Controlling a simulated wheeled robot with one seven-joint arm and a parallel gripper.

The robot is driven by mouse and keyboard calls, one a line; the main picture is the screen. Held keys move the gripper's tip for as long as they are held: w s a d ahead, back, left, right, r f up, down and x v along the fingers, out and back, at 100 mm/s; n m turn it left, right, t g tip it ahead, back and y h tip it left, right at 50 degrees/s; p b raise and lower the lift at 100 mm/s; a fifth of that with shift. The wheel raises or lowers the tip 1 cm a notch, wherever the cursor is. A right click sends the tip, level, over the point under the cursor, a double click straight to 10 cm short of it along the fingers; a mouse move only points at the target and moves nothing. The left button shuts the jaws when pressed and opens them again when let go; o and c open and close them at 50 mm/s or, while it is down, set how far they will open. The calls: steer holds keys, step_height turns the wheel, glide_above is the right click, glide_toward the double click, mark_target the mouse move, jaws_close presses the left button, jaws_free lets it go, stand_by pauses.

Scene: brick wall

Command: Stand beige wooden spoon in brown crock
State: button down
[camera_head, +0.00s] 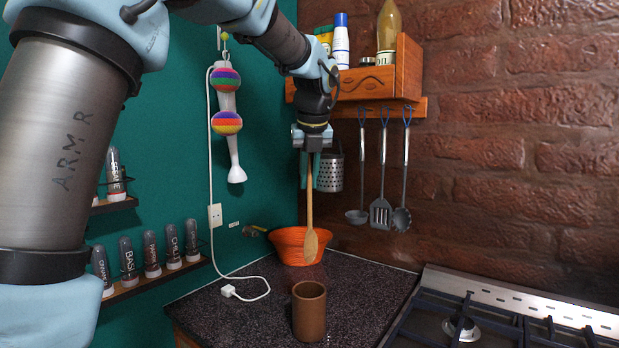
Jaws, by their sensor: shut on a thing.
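The beige wooden spoon (310,212) hangs upright with its bowl end down. My gripper (310,172) is shut on the top of its handle. The spoon's bowl is in the air above the brown crock (309,318) in the picture, apart from its rim. The crock stands upright on the dark speckled counter, and its opening faces up. How far the spoon is in depth from the crock I cannot tell.
An orange bowl (286,246) stands behind on the counter (370,275). A white plug and cable (245,291) lie to the left. The gas stove (490,315) is at the right. Spice jars (151,254) line the left wall.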

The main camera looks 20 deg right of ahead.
mark_target(311, 200)
steer(key=shift+f+b, duration=2.75)
steer(key=shift+f, duration=0.35)
steer(key=shift+f+b, duration=2.05)
steer(key=shift+f, duration=2.1)
steer(key=c, duration=0.8)
jaws_free()
steer(key=shift+r, duration=0.1)
steer(key=p+v, duration=0.8)
steer(key=v, duration=0.2)
steer(key=shift+s+a+r, duration=0.1)
steer(key=shift+r, duration=0.25)
steer(key=shift+f, duration=0.1)
